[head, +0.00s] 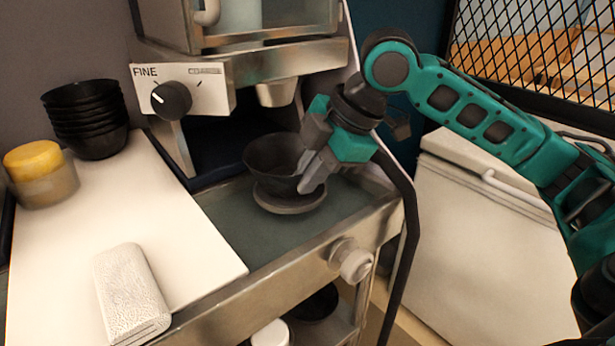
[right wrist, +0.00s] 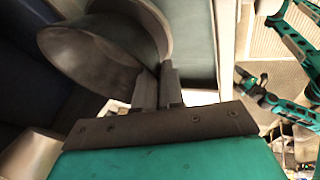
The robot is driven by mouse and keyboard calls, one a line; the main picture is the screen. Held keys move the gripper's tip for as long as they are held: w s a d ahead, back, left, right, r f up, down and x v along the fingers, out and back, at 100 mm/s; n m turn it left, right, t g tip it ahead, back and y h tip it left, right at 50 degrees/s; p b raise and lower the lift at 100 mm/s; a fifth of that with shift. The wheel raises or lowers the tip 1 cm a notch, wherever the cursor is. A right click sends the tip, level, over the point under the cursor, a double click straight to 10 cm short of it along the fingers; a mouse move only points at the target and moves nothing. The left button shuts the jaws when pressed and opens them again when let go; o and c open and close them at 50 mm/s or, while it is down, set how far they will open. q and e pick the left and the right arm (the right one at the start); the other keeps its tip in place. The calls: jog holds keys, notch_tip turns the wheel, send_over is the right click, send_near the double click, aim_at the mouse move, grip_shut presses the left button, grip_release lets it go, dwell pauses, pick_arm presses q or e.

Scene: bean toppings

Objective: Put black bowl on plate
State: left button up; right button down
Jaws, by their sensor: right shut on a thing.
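A black bowl (head: 272,164) is in the middle of the head view, under the machine's spout. It is above a round grey plate (head: 289,201), and from this angle I cannot tell whether it touches the plate. My right gripper (head: 305,178) is shut on the bowl's right rim. In the right wrist view the bowl (right wrist: 95,62) shows tilted at the upper left, with its wall between the fingers of my right gripper (right wrist: 170,88). Part of a round rim (right wrist: 150,22) shows behind it. My left gripper is not in view in the head view.
A stack of several black bowls (head: 88,118) stands at the back left. A jar with a yellow lid (head: 38,165) and a white textured block (head: 130,290) sit on the white board (head: 190,240). The machine with the black knob (head: 171,100) stands close behind the bowl.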

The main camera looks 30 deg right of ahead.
jog(key=c, duration=1.5)
grip_release()
jog(key=shift+f, duration=0.15)
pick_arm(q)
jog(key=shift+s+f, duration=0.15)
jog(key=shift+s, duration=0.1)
pick_arm(e)
jog(key=shift+o, duration=1.3)
pick_arm(q)
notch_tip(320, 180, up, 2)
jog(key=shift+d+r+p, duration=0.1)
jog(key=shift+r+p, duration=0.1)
jog(key=shift+p, duration=0.95)
pick_arm(e)
jog(key=v, duration=1.2)
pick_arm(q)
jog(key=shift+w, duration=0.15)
pick_arm(e)
jog(key=shift+w, duration=0.1)
